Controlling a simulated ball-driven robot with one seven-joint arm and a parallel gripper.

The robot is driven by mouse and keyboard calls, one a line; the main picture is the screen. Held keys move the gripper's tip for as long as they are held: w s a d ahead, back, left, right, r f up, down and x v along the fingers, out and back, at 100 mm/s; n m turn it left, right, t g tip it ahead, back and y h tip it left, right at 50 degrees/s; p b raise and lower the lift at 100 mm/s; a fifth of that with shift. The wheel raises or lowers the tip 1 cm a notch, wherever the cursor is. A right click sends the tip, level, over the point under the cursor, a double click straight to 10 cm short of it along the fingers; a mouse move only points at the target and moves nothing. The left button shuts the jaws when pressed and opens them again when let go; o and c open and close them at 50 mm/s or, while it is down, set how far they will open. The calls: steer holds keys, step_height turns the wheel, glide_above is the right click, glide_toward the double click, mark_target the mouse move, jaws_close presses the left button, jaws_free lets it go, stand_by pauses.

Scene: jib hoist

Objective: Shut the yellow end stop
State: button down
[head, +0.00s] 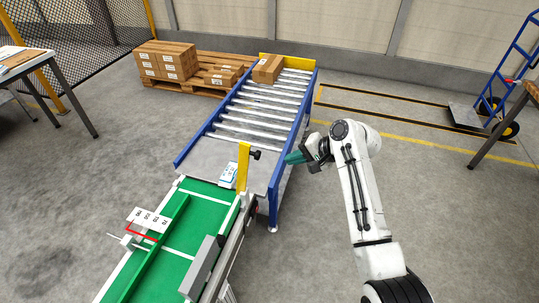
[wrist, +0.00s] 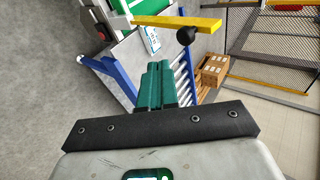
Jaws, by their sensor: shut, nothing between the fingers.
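The yellow end stop (head: 243,166) is a yellow bar with a black knob (head: 255,154), at the right side where the green belt meets the roller conveyor. It lies roughly along the conveyor's length rather than across it. In the wrist view the yellow bar (wrist: 180,22) runs across the top, with its round black knob (wrist: 186,36) beyond and right of my fingertips. My gripper (head: 290,158) has green fingers, shut and empty, just right of the knob near the blue side rail. The fingers (wrist: 159,68) also show in the wrist view, apart from the knob.
The roller conveyor (head: 262,109) has blue rails, a carton (head: 268,69) and a yellow plate (head: 290,62) at its far end. A white-and-blue packet (head: 228,175) lies near the bar. A pallet of cartons (head: 190,84) stands behind left.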

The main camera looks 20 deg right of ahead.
steer(key=w+a+f, duration=0.2)
steer(key=w+a, duration=0.3)
steer(key=shift+w+a+f, duration=0.25)
steer(key=shift+a+f, duration=0.15)
